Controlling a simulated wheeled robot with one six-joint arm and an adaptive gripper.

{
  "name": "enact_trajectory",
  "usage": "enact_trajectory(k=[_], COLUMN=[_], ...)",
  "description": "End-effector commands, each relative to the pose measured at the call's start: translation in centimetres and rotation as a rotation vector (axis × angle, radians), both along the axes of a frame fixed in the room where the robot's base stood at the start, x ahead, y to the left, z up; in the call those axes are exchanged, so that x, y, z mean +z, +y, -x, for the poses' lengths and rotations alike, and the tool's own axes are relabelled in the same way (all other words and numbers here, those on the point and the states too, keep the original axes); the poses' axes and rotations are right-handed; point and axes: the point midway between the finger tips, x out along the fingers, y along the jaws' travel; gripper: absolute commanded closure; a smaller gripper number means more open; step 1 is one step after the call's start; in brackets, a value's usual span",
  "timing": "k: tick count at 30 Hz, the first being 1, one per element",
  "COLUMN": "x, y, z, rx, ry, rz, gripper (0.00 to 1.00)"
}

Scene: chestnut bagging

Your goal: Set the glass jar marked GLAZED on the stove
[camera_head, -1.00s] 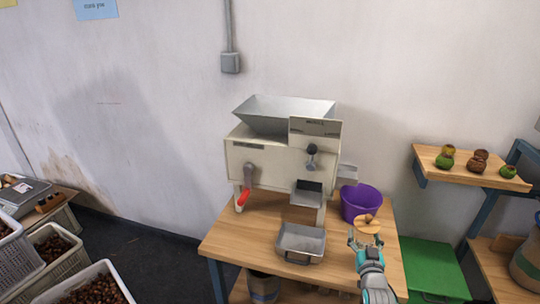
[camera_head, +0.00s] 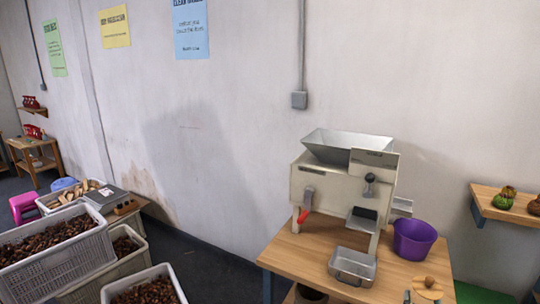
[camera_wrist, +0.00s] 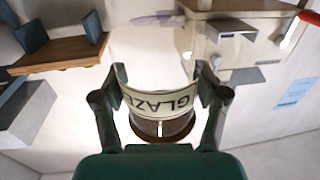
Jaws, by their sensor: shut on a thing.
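The glass jar (camera_wrist: 160,127) is between the fingers of my gripper (camera_wrist: 158,80) in the wrist view. Its pale label shows upside down and reads "GLAZE", with the end cut off. My gripper is shut on the jar, one finger on each side. In the head view the jar's round wooden lid with a knob (camera_head: 429,283) shows at the bottom right, in front of the wooden table; the rest is cut off by the frame edge. I see no stove in either view.
A cream machine with a metal hopper (camera_head: 343,187) stands on a wooden table (camera_head: 312,250), with a metal tray (camera_head: 352,266) and a purple bucket (camera_head: 413,239). Crates of chestnuts (camera_head: 58,262) fill the lower left. A small table (camera_head: 36,158) stands far left.

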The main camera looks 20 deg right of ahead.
Motion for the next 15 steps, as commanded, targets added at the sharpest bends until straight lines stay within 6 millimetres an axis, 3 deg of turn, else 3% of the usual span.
enact_trajectory(k=[8, 15], x=[-1.5, -3.9], y=[2.2, 5.6], z=[-1.6, -3.8], rx=[0.045, 0.111], ry=[0.000, 0.000], rz=[0.000, 0.000], gripper=[0.97, 0.97])
